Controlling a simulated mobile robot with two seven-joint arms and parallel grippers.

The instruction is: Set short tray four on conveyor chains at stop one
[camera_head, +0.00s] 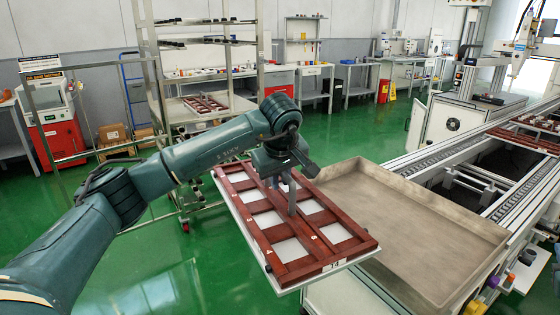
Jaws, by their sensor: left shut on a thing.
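A short tray (291,247) with a dark red frame, several white-bottomed compartments and a label that seems to read T4 is in the middle of the head view. My left gripper (291,205) points down at the tray's middle and is shut on it, at its central bar. The tray is held in the air, beside and partly over the left edge of a metal pan. The conveyor chains (516,198) run along the right side, apart from the tray. Stop one cannot be made out clearly. My right gripper is not in view.
The shallow metal pan (405,215) is empty and lies between the held tray and the conveyor. Another red tray (527,138) sits farther up the conveyor. A shelf rack (205,106) with a similar tray stands behind my arm. Green floor is open at the left.

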